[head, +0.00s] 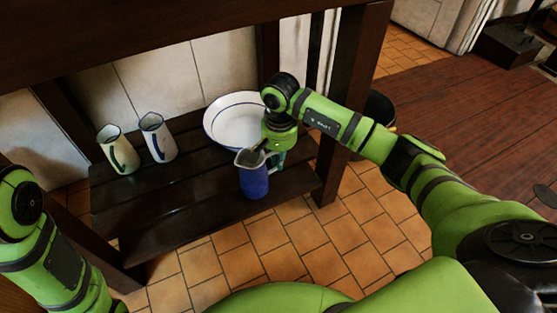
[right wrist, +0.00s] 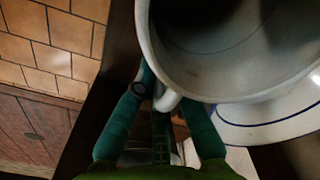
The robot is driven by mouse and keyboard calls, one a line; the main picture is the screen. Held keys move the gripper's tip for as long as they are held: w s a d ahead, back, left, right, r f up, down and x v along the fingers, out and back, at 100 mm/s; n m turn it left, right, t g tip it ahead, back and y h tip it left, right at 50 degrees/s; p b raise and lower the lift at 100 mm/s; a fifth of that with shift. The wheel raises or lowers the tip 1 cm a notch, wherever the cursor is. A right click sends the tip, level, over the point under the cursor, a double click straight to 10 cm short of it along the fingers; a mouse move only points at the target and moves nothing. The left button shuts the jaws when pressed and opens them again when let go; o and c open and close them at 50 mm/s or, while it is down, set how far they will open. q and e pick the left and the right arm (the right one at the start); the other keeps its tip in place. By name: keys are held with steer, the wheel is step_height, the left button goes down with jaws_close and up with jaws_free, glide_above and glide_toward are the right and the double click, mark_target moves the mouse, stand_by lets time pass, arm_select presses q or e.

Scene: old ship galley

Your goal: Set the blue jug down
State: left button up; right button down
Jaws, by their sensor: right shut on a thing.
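The blue jug (head: 254,182) is upright over the right front part of the dark slatted lower shelf (head: 190,213). I cannot tell whether its base touches the slats. My right gripper (head: 277,154) is shut on its handle, on the jug's right side. In the right wrist view the green fingers (right wrist: 160,95) close around the pale handle (right wrist: 168,99), and the jug's open mouth (right wrist: 235,45) looks empty. My left arm comes in at the lower left, but its gripper is out of the picture.
A white basin with a blue rim (head: 232,122) stands behind the jug. Two pale jugs, one with a green handle (head: 118,150) and one with a blue handle (head: 158,137), stand at the shelf's left. A dark post (head: 343,110) rises at the right. The front-left slats are clear.

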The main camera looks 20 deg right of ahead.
steer(key=shift+f, duration=0.1)
steer(key=c, duration=1.3)
jaws_free()
steer(key=shift+c, duration=0.2)
